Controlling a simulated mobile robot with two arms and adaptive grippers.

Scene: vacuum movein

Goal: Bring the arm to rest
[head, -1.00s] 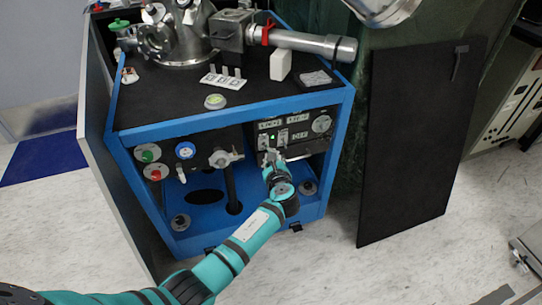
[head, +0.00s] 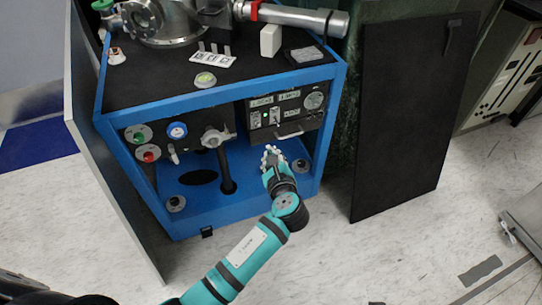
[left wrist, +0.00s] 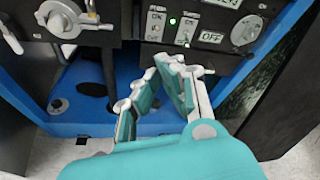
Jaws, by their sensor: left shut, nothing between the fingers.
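My left arm reaches in from the bottom of the head view, teal with black bands. Its gripper (head: 270,155) is shut and empty, in front of the open lower bay of the blue cart (head: 222,92). It is apart from and below the control panel (head: 287,112), which has switches, a lit green light, a round dial and a handle. In the left wrist view the gripper fingers (left wrist: 150,85) show below the panel's switches (left wrist: 172,28). My right gripper is not in view.
A black panel board (head: 405,120) leans upright right of the cart. The cart's open side door (head: 100,150) stands at the left. A metal vacuum chamber (head: 170,20) sits on top. Grey cabinets stand at the far right. Pale floor (head: 340,255) is clear in front.

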